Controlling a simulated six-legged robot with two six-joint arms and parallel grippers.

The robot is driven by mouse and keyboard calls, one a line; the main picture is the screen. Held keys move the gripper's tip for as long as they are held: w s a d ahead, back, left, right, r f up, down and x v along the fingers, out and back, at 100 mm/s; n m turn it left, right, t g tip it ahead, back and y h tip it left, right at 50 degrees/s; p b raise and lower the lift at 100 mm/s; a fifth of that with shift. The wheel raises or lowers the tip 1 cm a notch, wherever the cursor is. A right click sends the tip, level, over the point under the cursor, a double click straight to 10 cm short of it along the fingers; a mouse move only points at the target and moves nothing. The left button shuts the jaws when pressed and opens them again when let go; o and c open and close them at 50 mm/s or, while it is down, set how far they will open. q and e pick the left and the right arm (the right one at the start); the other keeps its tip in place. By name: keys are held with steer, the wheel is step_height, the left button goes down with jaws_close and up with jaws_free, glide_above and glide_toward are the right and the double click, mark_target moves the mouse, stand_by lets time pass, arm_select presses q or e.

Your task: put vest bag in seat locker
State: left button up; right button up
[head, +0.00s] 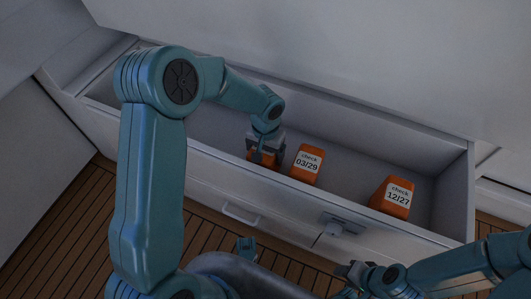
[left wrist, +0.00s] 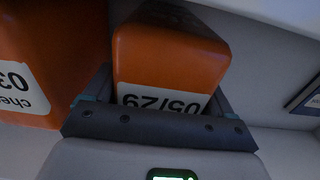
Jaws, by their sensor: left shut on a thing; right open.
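The seat locker (head: 280,203) is a long, open, pale bin. My left gripper (head: 264,158) reaches down into it and is shut on an orange vest bag (head: 252,156). In the left wrist view this bag (left wrist: 172,62) sits between the fingers, with a label reading 05/29 partly covered by the gripper. A second orange bag (head: 308,163), labelled check 03/29, stands just right of it. A third orange bag (head: 393,197), labelled check 12/27, stands further right in the locker. My right gripper (head: 350,279) is open and empty, low in front of the locker.
A latch (head: 343,223) and a handle (head: 241,214) are on the locker's front. A pale panel (head: 330,50) rises behind the bin. Slatted wooden floor (head: 75,215) lies in front. There is free room between the second and third bags.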

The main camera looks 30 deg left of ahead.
arm_select(q)
steer(key=o, duration=1.3)
steer(key=shift+o, duration=0.2)
step_height(320, 180, up, 12)
steer(key=p, duration=0.4)
steer(key=shift+r+p, duration=0.1)
steer(key=shift+p, duration=0.25)
